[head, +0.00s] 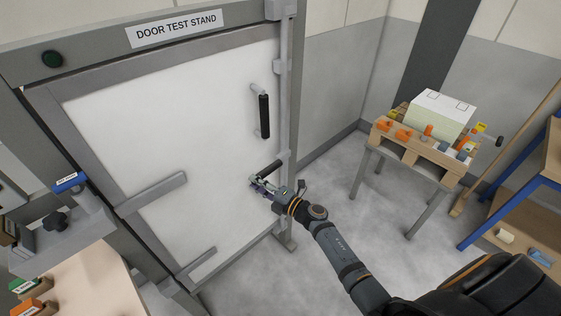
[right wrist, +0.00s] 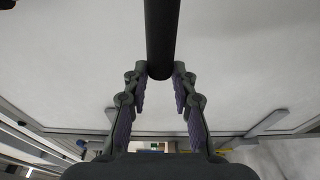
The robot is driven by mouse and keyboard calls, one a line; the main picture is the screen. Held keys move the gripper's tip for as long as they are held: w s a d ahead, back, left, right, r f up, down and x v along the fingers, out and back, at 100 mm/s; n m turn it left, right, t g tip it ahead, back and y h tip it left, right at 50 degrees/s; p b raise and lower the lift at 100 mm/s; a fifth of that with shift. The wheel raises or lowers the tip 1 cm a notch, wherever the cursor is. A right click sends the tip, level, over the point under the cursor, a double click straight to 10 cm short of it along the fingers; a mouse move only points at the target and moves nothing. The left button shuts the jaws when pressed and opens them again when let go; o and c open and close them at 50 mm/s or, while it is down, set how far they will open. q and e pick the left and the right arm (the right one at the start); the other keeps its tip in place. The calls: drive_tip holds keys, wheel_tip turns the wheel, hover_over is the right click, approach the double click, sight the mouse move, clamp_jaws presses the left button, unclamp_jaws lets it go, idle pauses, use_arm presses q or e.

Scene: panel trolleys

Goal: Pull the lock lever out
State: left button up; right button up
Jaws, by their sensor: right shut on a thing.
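The lock lever (head: 270,168) is a short dark bar low on the white door panel (head: 170,120), near its right edge. My right gripper (head: 258,185) is at the lever and shut on it. In the right wrist view the dark lever bar (right wrist: 161,35) comes down from the top, its end between the two fingers of my right gripper (right wrist: 159,85). The fingers hide part of the lever in the head view. My left gripper is not in view.
A vertical black door handle (head: 264,117) is above the lever. A grey frame (head: 290,120) borders the door on the right. A pallet table (head: 415,150) with a pale box (head: 442,115) stands at the right. The floor (head: 330,190) between is clear.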

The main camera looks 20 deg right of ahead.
drive_tip(key=shift+s+d, duration=1.15)
drive_tip(key=shift+s+d, duration=1.45)
drive_tip(key=shift+d, duration=0.3)
drive_tip(key=shift+s+d+b, duration=0.25)
drive_tip(key=shift+s+d, duration=0.1)
drive_tip(key=shift+d, duration=0.35)
drive_tip(key=shift+s+d+b, duration=0.25)
drive_tip(key=shift+s+d, duration=0.05)
drive_tip(key=shift+d, duration=0.35)
drive_tip(key=shift+s+d+b, duration=0.25)
drive_tip(key=shift+s+d, duration=0.1)
drive_tip(key=shift+d, duration=0.35)
